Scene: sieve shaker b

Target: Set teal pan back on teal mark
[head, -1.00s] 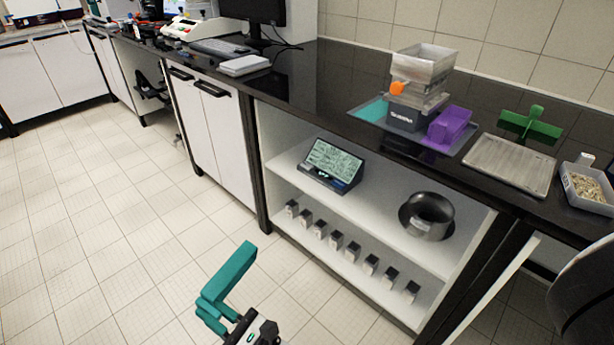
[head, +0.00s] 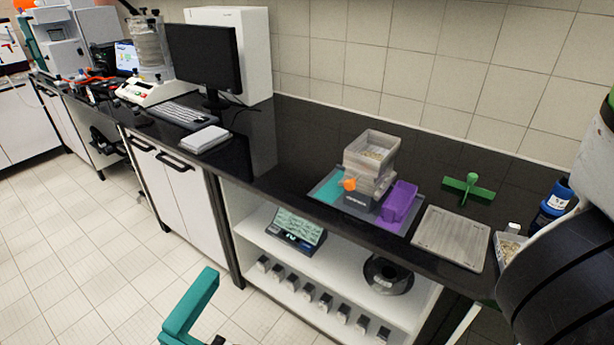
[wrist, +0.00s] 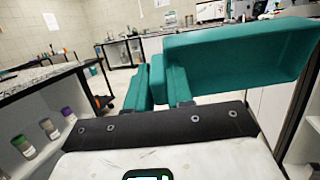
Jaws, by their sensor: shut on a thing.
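The teal pan (head: 192,303) is a teal angular piece held in front of me over the floor, at the bottom of the head view. It also fills the upper right of the wrist view (wrist: 240,55). My gripper (wrist: 165,92) is shut on it; the exact grip is partly hidden. The teal mark (head: 328,187) is a bare teal patch on the left of a grey mat on the black bench, well apart from the pan. A sieve shaker (head: 367,170) with an orange knob stands beside the mark.
A purple pan (head: 399,202) sits on the mat right of the shaker. A grey plate (head: 450,238), a green brush-like tool (head: 468,188) and a tray of grains (head: 507,246) lie farther right. A keyboard (head: 180,116) and monitor (head: 205,60) stand left. Open shelves lie below the bench.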

